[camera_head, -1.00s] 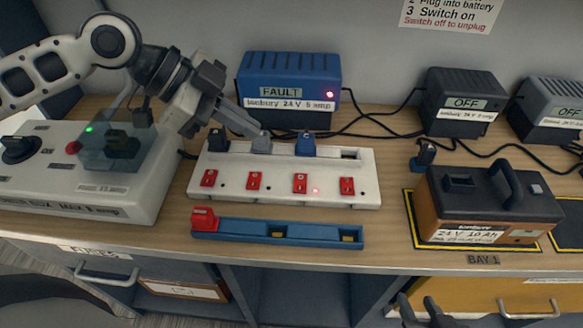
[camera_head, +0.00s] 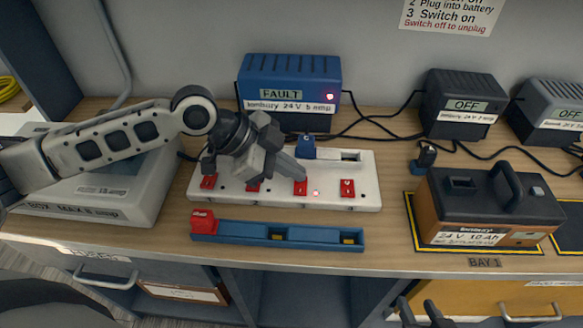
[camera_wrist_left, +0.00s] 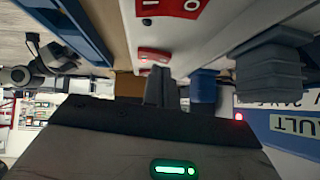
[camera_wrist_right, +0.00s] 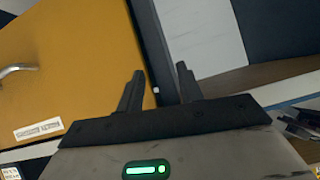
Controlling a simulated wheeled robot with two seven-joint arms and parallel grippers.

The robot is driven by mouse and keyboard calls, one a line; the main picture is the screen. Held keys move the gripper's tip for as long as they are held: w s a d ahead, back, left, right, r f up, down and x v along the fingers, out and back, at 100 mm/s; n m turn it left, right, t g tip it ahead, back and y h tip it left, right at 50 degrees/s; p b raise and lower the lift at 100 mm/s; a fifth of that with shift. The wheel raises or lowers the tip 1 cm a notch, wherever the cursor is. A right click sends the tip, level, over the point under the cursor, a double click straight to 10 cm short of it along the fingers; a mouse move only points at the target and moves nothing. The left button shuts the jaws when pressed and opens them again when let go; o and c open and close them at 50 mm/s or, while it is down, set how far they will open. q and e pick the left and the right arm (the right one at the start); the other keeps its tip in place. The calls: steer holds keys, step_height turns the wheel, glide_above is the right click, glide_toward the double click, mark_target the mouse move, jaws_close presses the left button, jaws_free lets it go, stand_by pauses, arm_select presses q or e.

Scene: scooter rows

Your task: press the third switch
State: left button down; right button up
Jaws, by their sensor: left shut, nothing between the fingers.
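A white power strip (camera_head: 231,199) lies on the bench with a row of red rocker switches. The third switch from the left (camera_head: 300,187) is red, with a small lit red light (camera_head: 317,193) to its right. My left gripper (camera_head: 298,174) is shut and empty, its tips just behind the third switch; I cannot tell whether they touch. In the left wrist view, the shut fingers (camera_wrist_left: 161,90) point toward a red switch (camera_wrist_left: 154,55), with another red switch (camera_wrist_left: 174,6) nearer the camera. My right gripper (camera_wrist_right: 158,88) is open and empty, low by the yellow drawer.
A blue plug (camera_head: 306,147) stands in the strip behind the third switch. A blue charger (camera_head: 290,80) marked FAULT is behind it. A blue tray with a red block (camera_head: 203,221) lies in front. A brown battery (camera_head: 490,205) stands to the right. Cables run along the back.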

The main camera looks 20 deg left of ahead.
arm_select(q)
steer(key=shift+f, duration=0.15)
steer(key=shift+f, duration=0.2)
stand_by(0.3)
steer(key=shift+s+p, duration=0.15)
steer(key=shift+p, duration=0.25)
steer(key=shift+s+d+p, duration=0.2)
steer(key=shift+s+p, duration=0.25)
steer(key=shift+s, duration=0.15)
steer(key=shift+w+r, duration=0.1)
steer(key=shift+r, duration=0.15)
